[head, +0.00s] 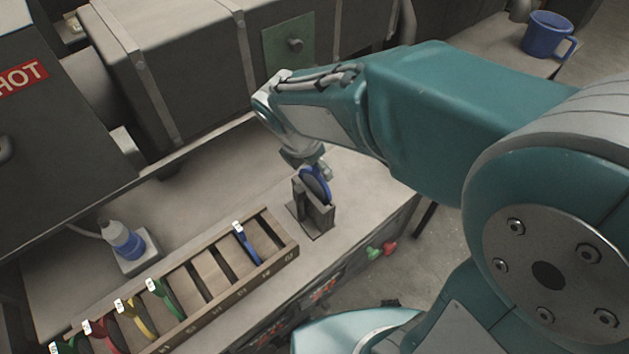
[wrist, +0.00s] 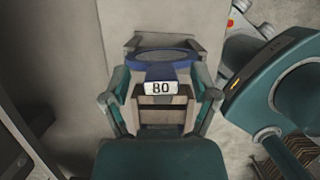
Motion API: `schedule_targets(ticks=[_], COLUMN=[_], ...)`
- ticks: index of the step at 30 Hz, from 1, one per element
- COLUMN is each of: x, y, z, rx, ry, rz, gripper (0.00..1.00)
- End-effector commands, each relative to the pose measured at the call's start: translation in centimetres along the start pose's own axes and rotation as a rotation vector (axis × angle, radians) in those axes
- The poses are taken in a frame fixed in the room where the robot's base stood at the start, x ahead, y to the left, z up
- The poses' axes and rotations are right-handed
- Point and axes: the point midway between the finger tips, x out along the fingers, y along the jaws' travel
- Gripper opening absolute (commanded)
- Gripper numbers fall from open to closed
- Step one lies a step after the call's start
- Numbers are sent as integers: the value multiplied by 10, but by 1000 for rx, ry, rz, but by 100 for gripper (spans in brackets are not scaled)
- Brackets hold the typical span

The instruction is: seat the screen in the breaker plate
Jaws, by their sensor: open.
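A blue-rimmed round screen (head: 315,185) stands upright in a small grey metal stand (head: 302,212) near the bench's front edge. In the wrist view the blue screen (wrist: 165,57) carries a white tag reading 80. My gripper (head: 314,168) is just above the stand, at the top of the screen. In the wrist view my gripper (wrist: 162,104) is open, with one finger on each side of the tag. I cannot tell whether a finger touches it. The stand (wrist: 163,118) shows behind and below the tag. I cannot make out for sure which part is the breaker plate.
A slotted wooden rack (head: 215,275) holds several tagged screens, including another blue one (head: 246,244). A blue-and-white bottle (head: 123,240) stands at left. The grey machine (head: 175,60) runs along the back. A blue mug (head: 547,36) is far right.

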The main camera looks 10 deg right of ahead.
Motion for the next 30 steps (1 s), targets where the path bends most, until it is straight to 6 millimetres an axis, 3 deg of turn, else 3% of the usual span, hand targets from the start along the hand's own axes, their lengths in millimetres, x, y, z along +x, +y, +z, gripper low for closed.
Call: schedule_targets(ticks=[4, 9, 23, 30], x=[0, 0, -3, -30], y=[0, 0, 0, 1], z=[0, 0, 1, 10], rx=[0, 1, 1, 2], ry=[0, 0, 0, -1], rz=[0, 1, 1, 7], gripper=[77, 2, 0, 0])
